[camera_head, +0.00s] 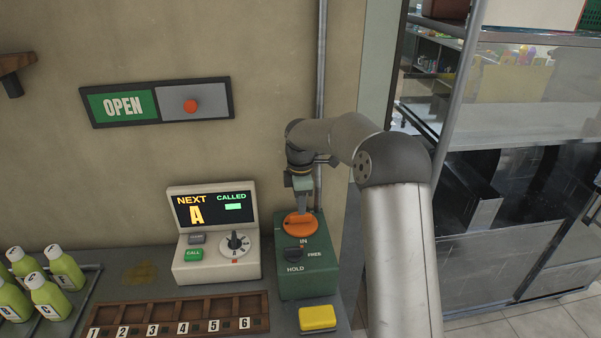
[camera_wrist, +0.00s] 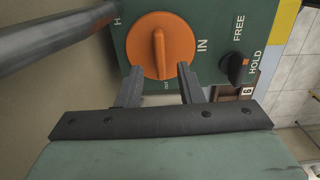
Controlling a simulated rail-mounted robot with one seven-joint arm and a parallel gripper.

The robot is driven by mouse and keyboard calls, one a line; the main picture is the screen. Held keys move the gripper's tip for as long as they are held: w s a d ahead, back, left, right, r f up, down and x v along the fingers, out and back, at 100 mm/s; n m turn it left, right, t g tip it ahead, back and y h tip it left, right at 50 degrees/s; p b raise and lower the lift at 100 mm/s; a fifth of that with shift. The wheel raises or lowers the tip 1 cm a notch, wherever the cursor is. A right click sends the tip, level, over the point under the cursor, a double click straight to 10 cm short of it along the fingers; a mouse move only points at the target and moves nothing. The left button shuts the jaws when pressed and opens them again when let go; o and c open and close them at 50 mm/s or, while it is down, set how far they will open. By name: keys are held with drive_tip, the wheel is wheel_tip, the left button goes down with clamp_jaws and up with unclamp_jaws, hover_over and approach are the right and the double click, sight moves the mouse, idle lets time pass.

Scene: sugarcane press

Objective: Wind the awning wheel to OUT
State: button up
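The orange awning wheel (camera_head: 299,225) sits on the upper part of the green control box (camera_head: 308,260); it fills the top middle of the wrist view (camera_wrist: 150,47). A raised ridge runs across its face. "IN" is printed beside the wheel, and small lettering shows at its edge between my fingers. My gripper (camera_head: 301,207) points down at the wheel. In the wrist view its two fingers (camera_wrist: 159,72) are apart, one on each side of the ridge's near end, with gaps visible. Contact with the wheel cannot be told. A black FREE/HOLD knob (camera_wrist: 234,68) is beside the wheel.
A metal pipe (camera_wrist: 50,40) runs up the wall close to the wheel. A cream call unit (camera_head: 215,270) stands left of the box. A yellow block (camera_head: 317,318), a numbered wooden rack (camera_head: 180,312) and bottles (camera_head: 65,270) are on the counter. An OPEN sign (camera_head: 124,106) hangs above.

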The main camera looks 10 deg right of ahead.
wheel_tip(320, 180, up, 13)
idle(0.5)
drive_tip(key=s+f+m, duration=0.3)
drive_tip(key=s+m, duration=0.2)
drive_tip(key=s, duration=0.8)
drive_tip(key=s+f+m, duration=0.3)
drive_tip(key=s+m, duration=0.3)
drive_tip(key=s, duration=0.7)
drive_tip(key=s+f+m, duration=0.3)
drive_tip(key=s+m, duration=0.3)
drive_tip(key=s, duration=0.7)
drive_tip(key=shift+f+t, duration=0.3)
drive_tip(key=shift+f, duration=0.05)
